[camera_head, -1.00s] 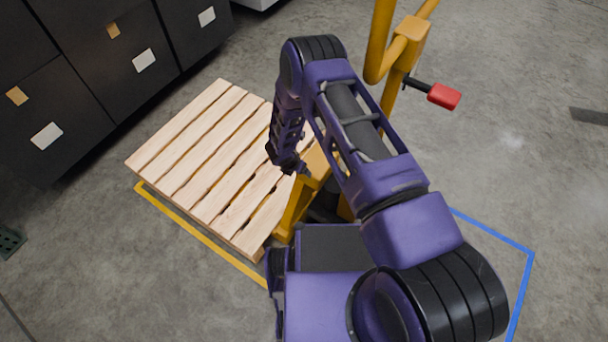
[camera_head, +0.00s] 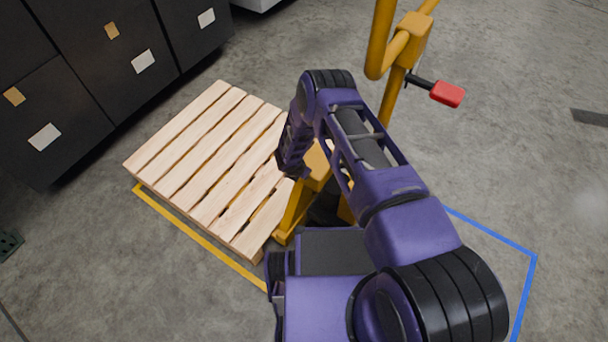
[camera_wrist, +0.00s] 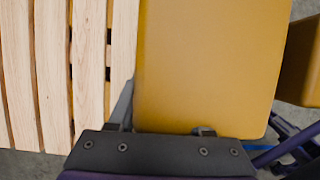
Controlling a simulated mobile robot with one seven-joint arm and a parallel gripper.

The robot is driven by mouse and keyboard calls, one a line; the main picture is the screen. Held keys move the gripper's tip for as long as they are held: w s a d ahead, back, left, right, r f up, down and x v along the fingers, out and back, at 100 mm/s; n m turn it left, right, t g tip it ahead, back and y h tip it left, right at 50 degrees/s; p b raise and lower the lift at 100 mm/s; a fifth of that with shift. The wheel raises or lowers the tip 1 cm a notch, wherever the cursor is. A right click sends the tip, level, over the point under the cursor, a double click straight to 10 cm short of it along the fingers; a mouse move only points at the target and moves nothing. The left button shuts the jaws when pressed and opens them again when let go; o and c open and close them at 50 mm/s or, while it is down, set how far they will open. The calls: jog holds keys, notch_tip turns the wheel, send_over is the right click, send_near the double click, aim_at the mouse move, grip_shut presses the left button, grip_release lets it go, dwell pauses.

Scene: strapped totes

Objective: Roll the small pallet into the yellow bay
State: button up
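The small wooden pallet (camera_head: 205,165) lies at the left of the head view, and its slats show at the left of the wrist view (camera_wrist: 52,70). A yellow pallet jack (camera_head: 296,205) stands at the pallet's right end. Yellow floor tape (camera_head: 200,237) of the bay runs along the pallet's near edge; the rest of the outline is hidden. My gripper (camera_head: 290,170) points down above the jack's body beside the pallet. In the wrist view my gripper (camera_wrist: 162,118) has its fingers apart. A yellow block (camera_wrist: 208,60) fills the space ahead and hides part of the right finger; I cannot tell contact.
Black cabinets (camera_head: 120,70) with pale labels stand behind the pallet at upper left. The jack's yellow handle post rises at the right with a red grip (camera_head: 447,94). Blue floor tape (camera_head: 492,235) marks an area at lower right. Floor at the right is mostly clear.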

grip_shut()
dwell(1.0)
